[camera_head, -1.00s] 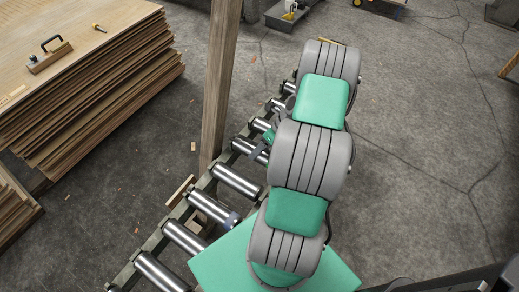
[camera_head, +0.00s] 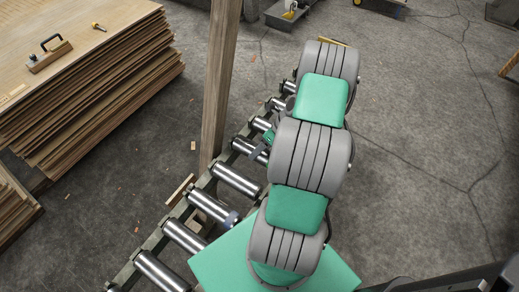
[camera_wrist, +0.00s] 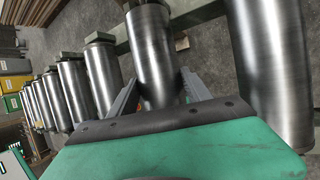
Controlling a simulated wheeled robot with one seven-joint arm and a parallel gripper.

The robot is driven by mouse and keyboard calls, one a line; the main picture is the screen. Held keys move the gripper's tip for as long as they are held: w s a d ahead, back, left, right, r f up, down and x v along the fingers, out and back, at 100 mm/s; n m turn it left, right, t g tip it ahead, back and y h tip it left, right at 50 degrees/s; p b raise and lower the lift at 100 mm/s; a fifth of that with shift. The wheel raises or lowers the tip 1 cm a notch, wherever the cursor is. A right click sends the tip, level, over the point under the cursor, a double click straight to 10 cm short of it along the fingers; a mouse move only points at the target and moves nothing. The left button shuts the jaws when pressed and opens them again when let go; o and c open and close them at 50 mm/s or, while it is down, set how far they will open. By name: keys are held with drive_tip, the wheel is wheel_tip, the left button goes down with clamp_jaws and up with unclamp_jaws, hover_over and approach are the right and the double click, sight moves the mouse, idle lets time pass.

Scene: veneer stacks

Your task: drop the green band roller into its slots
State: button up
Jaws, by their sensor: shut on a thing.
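My gripper (camera_wrist: 158,84) is shut on a shiny steel roller (camera_wrist: 153,45) in the wrist view, a grey finger on each side of it. The roller's near end is hidden by my green gripper housing. No green band shows on the part I see, so its colour mark cannot be told. In the head view the held roller (camera_head: 246,147) lies by the conveyor frame, partly behind my arm. A small green patch beside it may be my gripper or a band. The slotted rail (camera_wrist: 190,22) passes behind the roller; whether its ends sit in slots cannot be told.
Several steel rollers line the conveyor frame, including a close one (camera_wrist: 270,70) at right; one roller (camera_head: 209,206) has a bluish band. A wooden post (camera_head: 219,85) stands close by. A veneer stack (camera_head: 95,90) is at left. Open floor (camera_head: 430,110) lies at right.

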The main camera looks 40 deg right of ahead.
drive_tip(key=shift+f, duration=0.5)
drive_tip(key=o, duration=1.6)
drive_tip(key=v, duration=0.7)
drive_tip(key=shift+s+d+r, duration=0.1)
drive_tip(key=shift+d+r, duration=0.1)
drive_tip(key=shift+r, duration=0.1)
